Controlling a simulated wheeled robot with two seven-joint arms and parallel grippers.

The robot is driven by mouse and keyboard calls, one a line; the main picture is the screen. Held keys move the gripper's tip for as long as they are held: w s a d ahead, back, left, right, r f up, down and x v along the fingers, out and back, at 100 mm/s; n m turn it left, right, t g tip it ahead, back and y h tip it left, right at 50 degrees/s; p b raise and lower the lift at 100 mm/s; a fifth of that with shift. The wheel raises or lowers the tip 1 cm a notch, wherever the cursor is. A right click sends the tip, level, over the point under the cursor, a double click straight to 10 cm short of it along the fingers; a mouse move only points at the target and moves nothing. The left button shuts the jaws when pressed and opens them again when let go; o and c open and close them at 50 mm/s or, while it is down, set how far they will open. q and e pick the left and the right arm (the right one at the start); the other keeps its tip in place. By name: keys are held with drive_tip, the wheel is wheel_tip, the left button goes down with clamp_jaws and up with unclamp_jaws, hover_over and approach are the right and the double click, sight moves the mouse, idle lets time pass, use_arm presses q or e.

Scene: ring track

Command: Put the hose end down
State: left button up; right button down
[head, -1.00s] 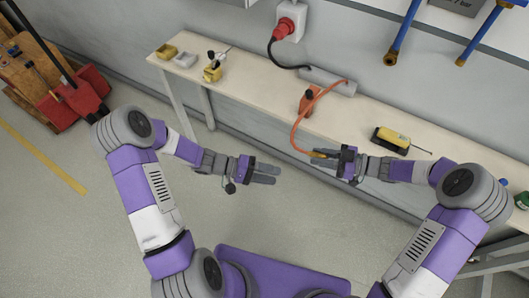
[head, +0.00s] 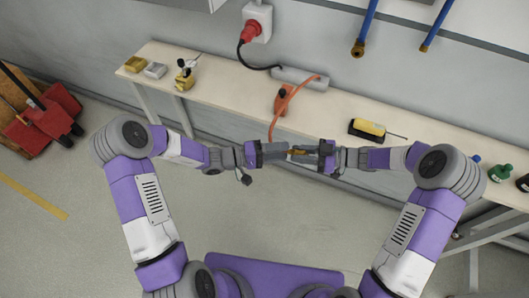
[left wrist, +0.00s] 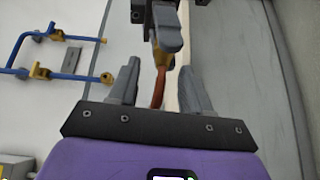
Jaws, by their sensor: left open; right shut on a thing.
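The orange hose (head: 274,125) runs from a grey cylinder on the bench down over its front edge. Its brass end (head: 296,153) is held by my right gripper (head: 305,155), which is shut on it in front of the bench. My left gripper (head: 276,152) is open and faces the right gripper, close to the hose end. In the left wrist view the hose (left wrist: 158,88) shows between my spread left fingers (left wrist: 158,75), with the brass end and right gripper (left wrist: 167,30) just beyond. Contact with the left fingers cannot be told.
On the bench (head: 225,82) stand the grey cylinder (head: 302,78), an orange piece (head: 281,100), a yellow-black tool (head: 368,130) and small yellow and grey blocks (head: 155,70). Bottles (head: 500,172) are at the right. Bare bench top lies between the blocks and the orange piece.

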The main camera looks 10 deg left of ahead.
use_arm(q)
drive_tip(key=shift+w+d, duration=0.2)
drive_tip(key=shift+d, duration=0.4)
clamp_jaws()
use_arm(e)
drive_tip(key=c, duration=0.8)
unclamp_jaws()
